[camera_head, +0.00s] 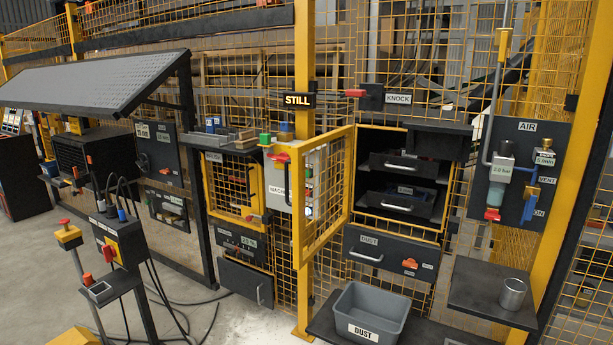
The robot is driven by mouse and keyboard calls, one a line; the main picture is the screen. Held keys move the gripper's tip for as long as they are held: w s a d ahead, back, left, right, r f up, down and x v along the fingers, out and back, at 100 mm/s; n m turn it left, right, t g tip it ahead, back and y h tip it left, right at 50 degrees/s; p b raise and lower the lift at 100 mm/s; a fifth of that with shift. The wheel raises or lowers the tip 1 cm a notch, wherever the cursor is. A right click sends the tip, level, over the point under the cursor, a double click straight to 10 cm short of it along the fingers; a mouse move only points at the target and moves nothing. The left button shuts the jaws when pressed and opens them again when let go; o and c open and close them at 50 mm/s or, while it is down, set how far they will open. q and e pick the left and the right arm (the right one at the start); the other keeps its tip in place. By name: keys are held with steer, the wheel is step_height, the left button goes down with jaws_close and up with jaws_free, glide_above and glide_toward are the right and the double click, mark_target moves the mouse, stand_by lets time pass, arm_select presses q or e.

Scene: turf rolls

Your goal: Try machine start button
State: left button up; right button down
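A pale box (308,190) with a label starting "MACH" is mounted at the middle of the yellow mesh fence, partly hidden by the frame of an open yellow mesh door (327,192). A small green part (265,138) and a red part (281,158) sit near its top left; I cannot tell which is the start button. A black sign (299,100) above it on the yellow post reads "STILL". Neither of my grippers is in view.
A grey bin (371,313) labelled "DUST" stands on a low shelf. A metal cup (512,294) stands on a dark shelf at right. A dark "AIR" panel (551,145) hangs behind it. A control pedestal (120,250) with cables stands at left. Some floor between is open.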

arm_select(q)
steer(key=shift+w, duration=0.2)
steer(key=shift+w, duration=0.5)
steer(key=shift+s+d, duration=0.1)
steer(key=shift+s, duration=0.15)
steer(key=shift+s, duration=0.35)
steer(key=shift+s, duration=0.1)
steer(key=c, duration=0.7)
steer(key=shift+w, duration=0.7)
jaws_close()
